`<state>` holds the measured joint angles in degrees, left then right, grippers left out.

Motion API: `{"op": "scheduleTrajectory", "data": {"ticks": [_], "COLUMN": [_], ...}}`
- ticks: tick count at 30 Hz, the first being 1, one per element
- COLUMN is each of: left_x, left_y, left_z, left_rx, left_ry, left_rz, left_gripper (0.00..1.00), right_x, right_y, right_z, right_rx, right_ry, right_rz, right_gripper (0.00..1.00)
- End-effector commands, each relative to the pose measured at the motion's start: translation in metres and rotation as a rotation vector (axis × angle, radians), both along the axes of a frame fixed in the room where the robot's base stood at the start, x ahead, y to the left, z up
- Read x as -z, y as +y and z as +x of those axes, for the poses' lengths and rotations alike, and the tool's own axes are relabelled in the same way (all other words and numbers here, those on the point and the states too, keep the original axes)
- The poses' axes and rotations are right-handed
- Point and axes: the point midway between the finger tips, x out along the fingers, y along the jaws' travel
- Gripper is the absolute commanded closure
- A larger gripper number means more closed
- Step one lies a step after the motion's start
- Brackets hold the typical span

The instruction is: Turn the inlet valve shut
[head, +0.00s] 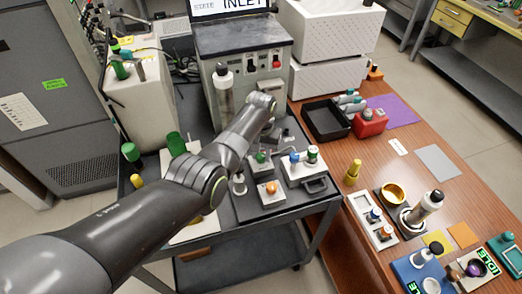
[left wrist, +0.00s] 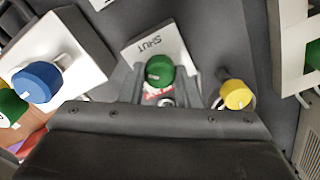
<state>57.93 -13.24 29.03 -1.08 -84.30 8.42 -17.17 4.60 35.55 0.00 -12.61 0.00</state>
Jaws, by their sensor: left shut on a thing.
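My left gripper (left wrist: 158,88) is shut on a green valve knob (left wrist: 160,68), with one finger on each side of it in the left wrist view. The knob has a short white mark on its top. A white plate (left wrist: 150,42) beside it reads SHUT, upside down in this view. In the head view my left arm reaches over the dark cart to the knobs, and a green knob (head: 261,156) shows just below the wrist. The fingertips are hard to make out there. A screen (head: 228,6) at the top reads STATE and INLET. My right gripper is not in view.
A white block (left wrist: 75,45) with a blue knob (left wrist: 38,82) stands on one side of the fingers, and a yellow knob (left wrist: 236,94) on the other. An orange knob (head: 270,188) stands on the cart. The wooden table (head: 330,225) holds several containers and parts.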

Motion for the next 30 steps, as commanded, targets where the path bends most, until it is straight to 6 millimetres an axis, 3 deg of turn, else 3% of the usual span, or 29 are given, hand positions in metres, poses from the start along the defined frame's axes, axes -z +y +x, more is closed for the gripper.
{"op": "scheduleTrajectory", "data": {"ticks": [18, 30], "left_x": [-0.002, -0.002], "left_y": [-0.001, -0.001], "left_z": [0.001, 0.001], "left_rx": [0.57, 0.801], "left_ry": [-0.003, -0.005], "left_rz": [-0.002, -0.002], "left_gripper": [0.94, 0.94], "right_x": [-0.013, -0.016], "right_y": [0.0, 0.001], "right_z": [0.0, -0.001], "right_rx": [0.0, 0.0], "right_ry": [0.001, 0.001], "right_rz": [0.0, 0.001], "right_gripper": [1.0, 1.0]}}
